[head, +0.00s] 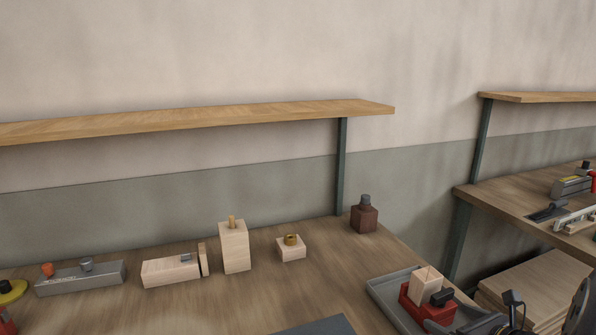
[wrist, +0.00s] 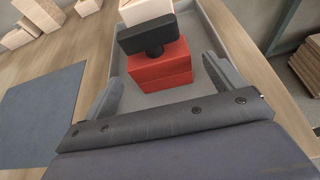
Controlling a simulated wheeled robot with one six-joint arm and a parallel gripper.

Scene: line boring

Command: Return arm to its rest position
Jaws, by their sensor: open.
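My gripper (wrist: 162,72) is open in the wrist view, its two grey fingers spread on either side of a red block. The red block (wrist: 160,72) carries a black T-shaped handle (wrist: 147,36), and a pale wooden block (wrist: 146,10) stands just beyond it. No finger clearly touches the red block. In the head view the red block (head: 428,306) and the pale wooden block (head: 426,283) sit in a grey tray (head: 380,290) at the lower right. Dark parts of my arm show at the lower right corner, and the fingers are hard to make out there.
The workbench (head: 225,310) holds a grey plane-like tool (head: 80,279), several wooden blocks (head: 235,247) and a dark brown block with a knob (head: 364,217). A shelf (head: 200,118) runs above. A second bench (head: 520,205) stands at right. A blue-grey mat (wrist: 40,115) lies left of the tray.

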